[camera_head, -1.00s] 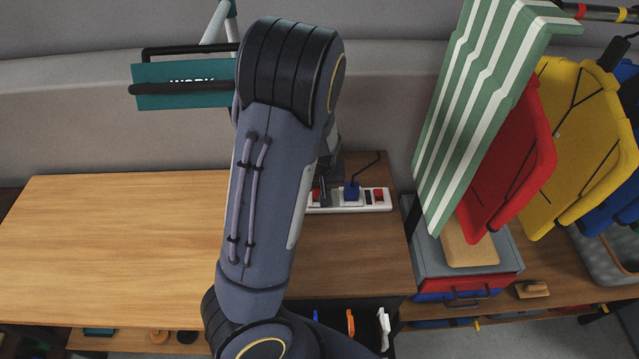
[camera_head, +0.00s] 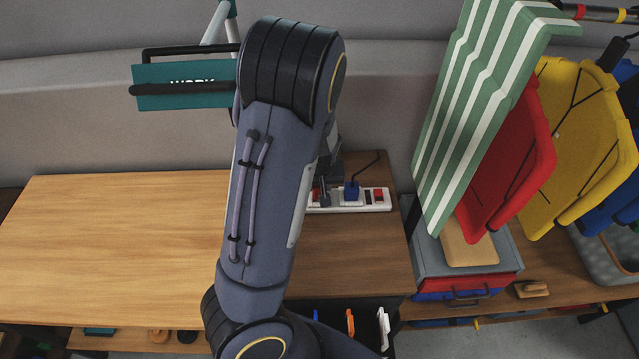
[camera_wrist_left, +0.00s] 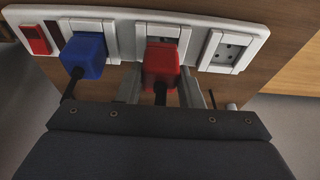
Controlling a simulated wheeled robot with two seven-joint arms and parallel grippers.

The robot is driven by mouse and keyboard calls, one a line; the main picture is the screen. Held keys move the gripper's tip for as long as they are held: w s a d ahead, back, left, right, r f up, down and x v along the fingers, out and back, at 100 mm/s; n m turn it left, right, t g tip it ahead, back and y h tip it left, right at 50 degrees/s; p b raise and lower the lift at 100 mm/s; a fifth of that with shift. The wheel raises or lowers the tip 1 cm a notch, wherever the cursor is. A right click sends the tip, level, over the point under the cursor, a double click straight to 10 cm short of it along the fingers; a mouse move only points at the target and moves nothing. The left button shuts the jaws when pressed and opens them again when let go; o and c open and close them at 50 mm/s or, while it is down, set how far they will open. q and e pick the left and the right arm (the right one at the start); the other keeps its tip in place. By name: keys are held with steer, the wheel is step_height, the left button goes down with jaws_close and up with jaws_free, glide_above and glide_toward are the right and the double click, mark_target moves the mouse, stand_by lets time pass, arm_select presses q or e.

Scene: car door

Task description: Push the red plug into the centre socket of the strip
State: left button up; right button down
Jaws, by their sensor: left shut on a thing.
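The white strip (camera_head: 337,208) lies on the wooden bench behind my left arm; its left part is hidden in the head view. In the left wrist view the strip (camera_wrist_left: 200,20) shows a centre socket between the blue plug (camera_wrist_left: 83,55) and an empty socket (camera_wrist_left: 229,50). My left gripper (camera_wrist_left: 161,86) is shut on the red plug (camera_wrist_left: 160,62), a finger on each side. The red plug is at the centre socket and covers most of it. I cannot tell how deep its pins sit. The left gripper also shows in the head view (camera_head: 325,192). My right gripper is not in view.
A red switch (camera_head: 378,195) is at the strip's right end in the head view. A black cord rises from the blue plug. A green-striped panel (camera_head: 480,100) and a grey toolbox (camera_head: 425,243) stand to the right. The bench's left part (camera_head: 110,240) is clear.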

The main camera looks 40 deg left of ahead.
arm_select(q)
steer(key=shift+f+b, duration=0.5)
steer(key=shift+f, duration=0.05)
stand_by(0.4)
steer(key=o, duration=1.1)
steer(key=shift+r, duration=0.1)
steer(key=p+v, duration=0.2)
steer(key=v, duration=0.5)
steer(key=shift+s+d+r, duration=0.1)
steer(key=shift+r, duration=0.2)
